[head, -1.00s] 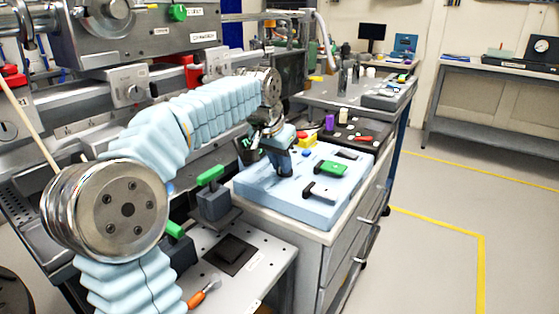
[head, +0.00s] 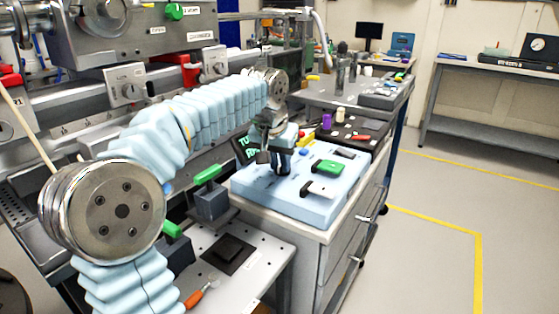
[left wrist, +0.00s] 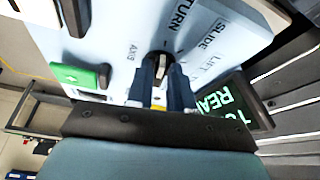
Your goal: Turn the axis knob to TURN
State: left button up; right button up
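The light blue panel box (head: 335,205) stands on the cabinet top. My left gripper (head: 280,164) reaches down onto its far left part. In the left wrist view the axis knob (left wrist: 160,68) is a dark round base with a grey bar, beside the "AXIS" label. The two fingertips of my left gripper (left wrist: 162,82) lie close on both sides of the bar and look shut on it. "TURN", "SLIDE" and "LIFT" labels fan around the knob. The bar's exact heading is partly hidden. My right gripper is not in view.
A dark display (head: 245,148) behind the box shows green text, partly hidden, beginning "TU" and "REA". Floor at right is clear.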

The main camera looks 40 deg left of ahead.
pick_arm(q)
jog(key=shift+o, duration=1.4)
jog(key=shift+r, duration=0.1)
jog(key=v, duration=1.3)
jog(key=shift+r, duration=0.25)
jog(key=shift+s, duration=0.1)
